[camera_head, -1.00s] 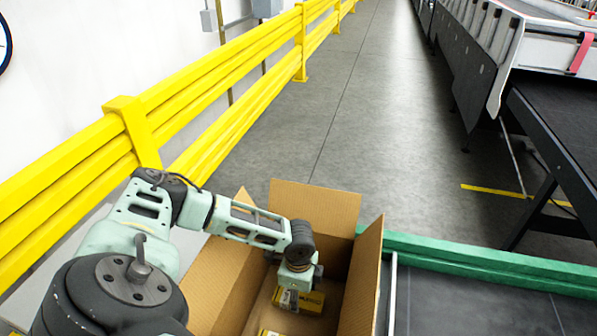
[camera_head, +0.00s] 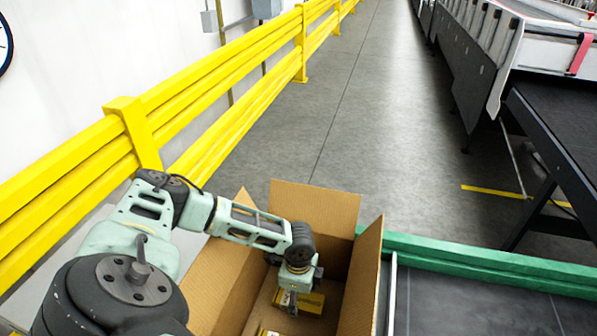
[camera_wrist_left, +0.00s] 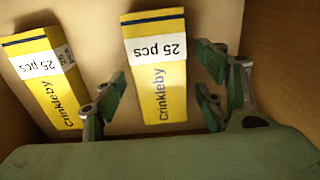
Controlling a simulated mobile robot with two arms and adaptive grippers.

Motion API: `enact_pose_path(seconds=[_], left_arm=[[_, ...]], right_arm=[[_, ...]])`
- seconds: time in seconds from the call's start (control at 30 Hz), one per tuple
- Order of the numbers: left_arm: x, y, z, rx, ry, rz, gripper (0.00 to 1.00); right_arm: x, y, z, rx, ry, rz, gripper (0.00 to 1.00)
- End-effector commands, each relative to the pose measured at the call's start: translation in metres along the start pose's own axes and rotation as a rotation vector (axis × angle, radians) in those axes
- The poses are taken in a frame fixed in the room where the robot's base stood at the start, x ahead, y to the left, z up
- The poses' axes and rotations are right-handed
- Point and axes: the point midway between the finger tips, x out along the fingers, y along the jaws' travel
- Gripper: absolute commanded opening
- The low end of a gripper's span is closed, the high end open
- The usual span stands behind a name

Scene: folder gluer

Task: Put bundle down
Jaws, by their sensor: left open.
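Two yellow and white bundles lie in an open cardboard box (camera_head: 225,285). One bundle (camera_wrist_left: 157,70) marked "25 pcs" and "Crinkleby" lies on the box floor between my left gripper's fingers. The same bundle shows partly under the wrist in the head view (camera_head: 311,301). A second bundle (camera_wrist_left: 46,75) lies left of it in the wrist view, slightly tilted; its edge shows at the bottom in the head view (camera_head: 268,332). My left gripper (camera_wrist_left: 160,100) is open, with gaps between the fingers and the bundle's sides. My right gripper is not in view.
The box flaps stand up around my left arm. A yellow guard rail (camera_head: 130,125) runs along the left wall. A green-edged table (camera_head: 480,262) lies right of the box. Grey floor (camera_head: 350,100) is clear beyond; a machine (camera_head: 470,70) stands at right.

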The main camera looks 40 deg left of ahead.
Motion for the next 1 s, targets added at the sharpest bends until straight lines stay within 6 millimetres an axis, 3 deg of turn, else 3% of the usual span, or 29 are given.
enact_pose_path(seconds=[0.17,0.4,0.6,0.77,1.0], left_arm=[[-0.022,-0.001,0.000,0.000,0.003,-0.003,0.65],[-0.074,-0.001,0.000,0.001,0.003,-0.005,0.65],[-0.107,-0.001,0.000,0.000,0.001,-0.003,0.65],[-0.119,0.000,0.000,0.000,0.001,-0.001,0.65],[-0.121,0.000,0.000,0.000,-0.001,-0.001,0.65]], right_arm=[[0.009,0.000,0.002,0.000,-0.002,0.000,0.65],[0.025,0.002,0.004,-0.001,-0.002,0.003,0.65],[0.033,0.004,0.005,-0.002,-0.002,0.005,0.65],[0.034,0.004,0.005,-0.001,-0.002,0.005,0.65],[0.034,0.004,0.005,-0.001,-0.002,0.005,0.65]])
